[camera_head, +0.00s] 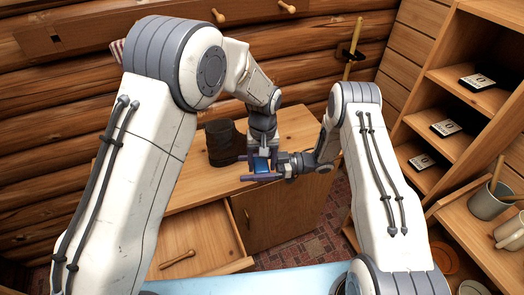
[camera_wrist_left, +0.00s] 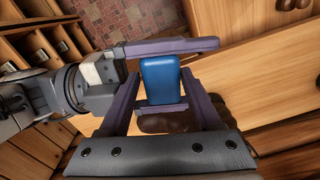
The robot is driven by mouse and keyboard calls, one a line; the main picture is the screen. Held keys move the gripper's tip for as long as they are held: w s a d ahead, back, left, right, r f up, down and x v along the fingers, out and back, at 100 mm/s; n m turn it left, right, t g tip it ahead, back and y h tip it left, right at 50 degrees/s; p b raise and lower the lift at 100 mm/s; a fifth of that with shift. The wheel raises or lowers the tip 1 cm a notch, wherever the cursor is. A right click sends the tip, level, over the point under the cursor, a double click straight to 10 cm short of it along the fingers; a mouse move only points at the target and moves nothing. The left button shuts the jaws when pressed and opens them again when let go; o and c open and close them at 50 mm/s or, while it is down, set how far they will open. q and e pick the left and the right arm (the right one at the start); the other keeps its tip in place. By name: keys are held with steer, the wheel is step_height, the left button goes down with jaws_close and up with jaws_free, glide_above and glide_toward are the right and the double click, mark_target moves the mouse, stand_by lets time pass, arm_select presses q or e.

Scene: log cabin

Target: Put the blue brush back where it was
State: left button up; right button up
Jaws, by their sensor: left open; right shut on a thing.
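The blue brush (camera_head: 261,165) is held above the cabinet front, where both of my grippers meet. Its blue body (camera_wrist_left: 162,85) shows upright in the left wrist view. My right gripper (camera_head: 268,170) is shut on it, its purple fingers running across in the left wrist view (camera_wrist_left: 172,49). My left gripper (camera_head: 259,154) comes down from above; its open fingers (camera_wrist_left: 160,78) stand on either side of the brush, and I cannot tell whether they touch it. The brush's lower part is hidden or unclear.
A dark boot (camera_head: 222,145) stands on the wooden cabinet (camera_head: 297,124), left of the grippers. A drawer (camera_head: 205,238) is open below, with a wooden spindle-shaped piece (camera_head: 177,259). Shelves (camera_head: 452,143) at right hold small boxes; a grey mug (camera_head: 488,204) stands lower.

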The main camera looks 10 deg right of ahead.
mark_target(262, 165)
arm_select(q)
steer(key=shift+f, duration=1.85)
steer(key=c, duration=0.8)
jaws_close()
arm_select(e)
steer(key=o, duration=1.4)
